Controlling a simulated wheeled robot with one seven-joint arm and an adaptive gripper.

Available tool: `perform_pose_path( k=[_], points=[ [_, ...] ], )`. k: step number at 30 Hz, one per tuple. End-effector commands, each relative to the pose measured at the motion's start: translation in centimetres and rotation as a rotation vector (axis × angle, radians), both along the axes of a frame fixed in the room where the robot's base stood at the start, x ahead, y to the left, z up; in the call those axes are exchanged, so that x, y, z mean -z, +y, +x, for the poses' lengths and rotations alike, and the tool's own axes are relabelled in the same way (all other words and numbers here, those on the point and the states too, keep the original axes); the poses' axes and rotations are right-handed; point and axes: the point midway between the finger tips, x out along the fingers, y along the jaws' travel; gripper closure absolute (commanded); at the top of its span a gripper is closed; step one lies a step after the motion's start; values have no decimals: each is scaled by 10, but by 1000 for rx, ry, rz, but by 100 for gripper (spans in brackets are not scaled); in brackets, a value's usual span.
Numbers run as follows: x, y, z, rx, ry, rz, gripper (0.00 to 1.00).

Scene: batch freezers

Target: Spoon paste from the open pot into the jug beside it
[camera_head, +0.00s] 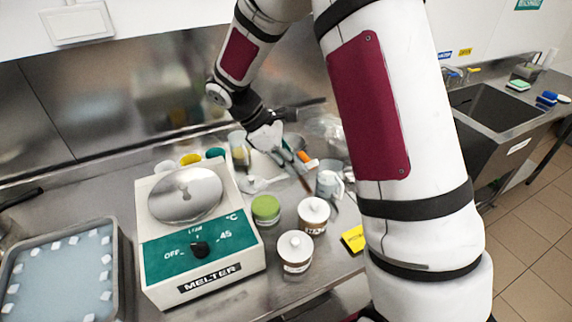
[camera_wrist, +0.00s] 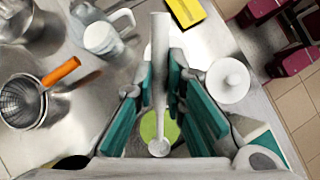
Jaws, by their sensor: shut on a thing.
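My gripper (camera_wrist: 163,80) has teal pads shut on a long pale spoon (camera_wrist: 160,40), which runs between the fingers and has a small round end. In the head view my gripper (camera_head: 287,153) hangs over the back of the counter, behind the pots. A pot with a green top (camera_head: 266,208) stands right of the melter; I cannot tell whether the green is paste or a lid. It shows partly behind the spoon in the wrist view (camera_wrist: 147,126). A whitish jug with a handle (camera_head: 328,185) stands to its right, and also shows in the wrist view (camera_wrist: 103,38).
Two white-lidded pots (camera_head: 314,214) (camera_head: 295,250) stand in front of the jug. The melter (camera_head: 200,240) is at left, with a blue tray (camera_head: 62,275) beyond it. A sieve with an orange handle (camera_wrist: 60,71) lies near the jug.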

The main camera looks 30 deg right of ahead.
Motion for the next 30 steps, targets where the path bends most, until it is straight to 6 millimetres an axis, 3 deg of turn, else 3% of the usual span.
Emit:
perform_pose_path(
  k=[30],
  points=[
    [63,1,1,3,1,2,100]
  ],
)
